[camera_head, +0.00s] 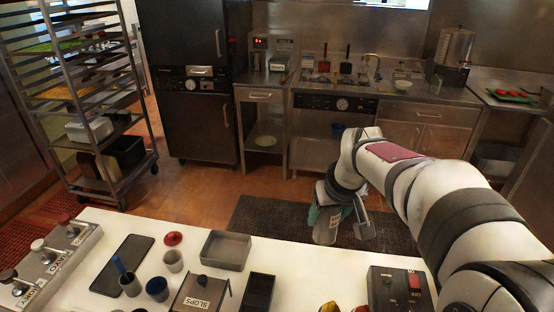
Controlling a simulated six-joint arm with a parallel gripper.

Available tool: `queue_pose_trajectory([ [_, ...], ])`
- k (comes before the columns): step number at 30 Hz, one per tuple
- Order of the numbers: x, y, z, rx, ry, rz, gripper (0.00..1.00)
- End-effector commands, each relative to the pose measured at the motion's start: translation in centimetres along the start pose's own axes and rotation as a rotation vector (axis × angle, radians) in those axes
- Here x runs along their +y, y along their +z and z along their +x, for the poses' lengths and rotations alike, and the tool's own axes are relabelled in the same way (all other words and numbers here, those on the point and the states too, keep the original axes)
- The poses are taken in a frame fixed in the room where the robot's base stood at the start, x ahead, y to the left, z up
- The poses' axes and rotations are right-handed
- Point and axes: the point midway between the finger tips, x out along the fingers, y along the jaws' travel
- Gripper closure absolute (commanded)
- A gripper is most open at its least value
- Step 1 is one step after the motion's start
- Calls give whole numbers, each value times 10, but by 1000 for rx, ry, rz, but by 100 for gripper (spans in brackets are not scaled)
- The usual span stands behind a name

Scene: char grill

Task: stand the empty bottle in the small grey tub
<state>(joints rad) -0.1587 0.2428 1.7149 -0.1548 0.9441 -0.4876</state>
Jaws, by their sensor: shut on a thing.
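My gripper (345,212) hangs over the dark floor mat, just beyond the far edge of the white counter. A pale grey-green, rounded thing (326,226) shows at its left side, tilted, and seems to be the bottle in its jaws. The grip itself is partly hidden by the wrist. A small grey open tub (226,262), square and low, stands on the counter at the far edge, left of and nearer than my gripper. The tub looks empty.
Near the tub are a red lid (173,238), a grey cup (173,261), a blue cup (157,290), a lidded box marked SLOPS (196,295) and a black box (259,292). A control box (398,290) stands at right.

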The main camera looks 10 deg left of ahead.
Motion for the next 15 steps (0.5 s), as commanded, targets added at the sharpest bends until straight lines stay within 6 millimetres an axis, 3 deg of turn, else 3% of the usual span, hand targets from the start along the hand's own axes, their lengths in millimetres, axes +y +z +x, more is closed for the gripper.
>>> queue_pose_trajectory([
  [9,-62,-54,78,-1,-97,-234,100],
  [15,-106,-73,130,7,-153,-379,100],
])
